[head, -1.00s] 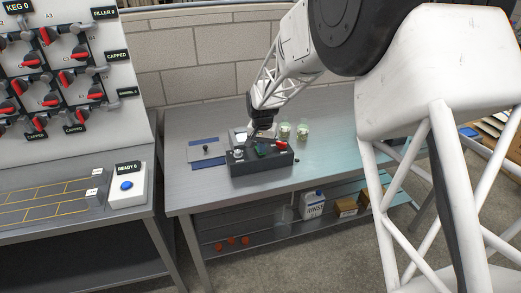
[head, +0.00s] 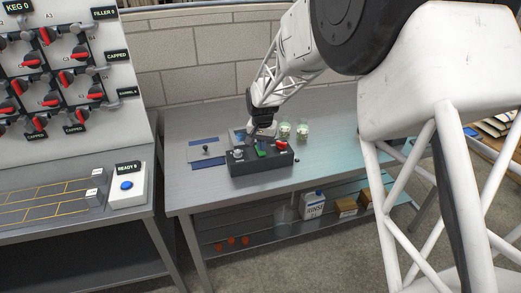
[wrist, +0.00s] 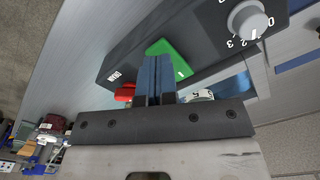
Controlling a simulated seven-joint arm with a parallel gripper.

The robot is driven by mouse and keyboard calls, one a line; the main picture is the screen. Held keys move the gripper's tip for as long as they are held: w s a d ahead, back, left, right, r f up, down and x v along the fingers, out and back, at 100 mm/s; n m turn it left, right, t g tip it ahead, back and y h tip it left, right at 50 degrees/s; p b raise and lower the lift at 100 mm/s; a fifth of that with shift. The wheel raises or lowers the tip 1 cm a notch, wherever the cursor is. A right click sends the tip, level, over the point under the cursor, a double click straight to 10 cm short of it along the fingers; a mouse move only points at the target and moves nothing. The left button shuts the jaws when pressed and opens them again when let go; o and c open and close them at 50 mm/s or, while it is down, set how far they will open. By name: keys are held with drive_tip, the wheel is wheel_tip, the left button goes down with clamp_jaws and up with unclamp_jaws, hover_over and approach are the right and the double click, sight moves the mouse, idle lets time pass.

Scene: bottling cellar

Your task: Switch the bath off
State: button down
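The bath's dark control box (head: 262,167) stands on the steel bench in the head view. A green rocker switch (wrist: 170,58) sits in its top face, and it also shows in the head view (head: 262,152). A grey dial (wrist: 248,20) marked with numbers is at one end of the box, and a red control (wrist: 125,93) is at the other. My gripper (wrist: 158,62) has its two blue fingers together with nothing between them. The fingertips are at the green switch and hide part of it; I cannot tell whether they touch it.
A grey plate with a knob (head: 206,150) lies left of the box. A white unit with a blue button (head: 126,186) is on the left bench. The right part of the bench is clear.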

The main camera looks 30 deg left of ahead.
drive_tip(key=shift+r, duration=2.25)
drive_tip(key=shift+d+r, duration=0.1)
drive_tip(key=shift+d, duration=0.15)
drive_tip(key=s+d+r+m, duration=0.1)
drive_tip(key=s+d+r, duration=0.3)
drive_tip(key=d, duration=0.8)
drive_tip(key=s+d+r+t, duration=0.1)
drive_tip(key=s+d+r, duration=0.1)
drive_tip(key=d+r, duration=0.7)
drive_tip(key=s+d+r+m, duration=0.1)
drive_tip(key=s+d+r, duration=0.2)
drive_tip(key=d, duration=1.1)
drive_tip(key=s+d, duration=1)
drive_tip(key=s, duration=0.3)
drive_tip(key=s+d+m+t, duration=0.1)
drive_tip(key=s+d, duration=1)
drive_tip(key=s, duration=0.2)
drive_tip(key=shift+d+f+t, duration=0.25)
drive_tip(key=shift+f+t, duration=0.05)
drive_tip(key=shift+f, duration=0.1)
